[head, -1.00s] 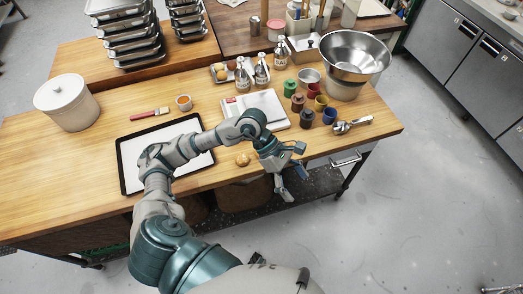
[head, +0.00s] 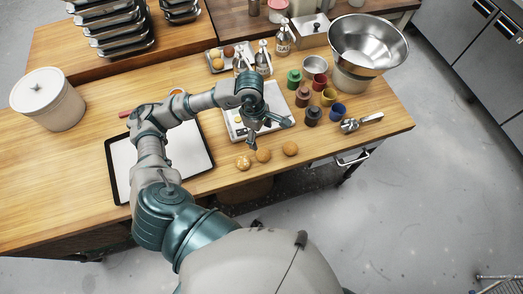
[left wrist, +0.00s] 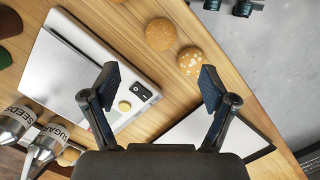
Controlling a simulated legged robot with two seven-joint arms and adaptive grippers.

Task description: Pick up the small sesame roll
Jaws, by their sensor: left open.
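The small sesame roll (head: 243,163) lies on the wooden table near its front edge, closest to the dark-rimmed tray. In the left wrist view it is the speckled roll (left wrist: 190,60) ahead of the fingers, nearer the right one. A plain brown roll (head: 263,156) lies beside it, also in the wrist view (left wrist: 160,33). Another brown roll (head: 290,148) lies farther right. My left gripper (head: 268,133) is open and empty above the front of the scale, behind the rolls; its fingers are spread in the wrist view (left wrist: 158,80). My right gripper is not in view.
The tray (head: 113,165) is left of the rolls. Several coloured cups (head: 328,97), a metal scoop (head: 350,125) and a steel bowl (head: 370,45) stand to the right. Bottles (head: 263,65) stand behind the scale.

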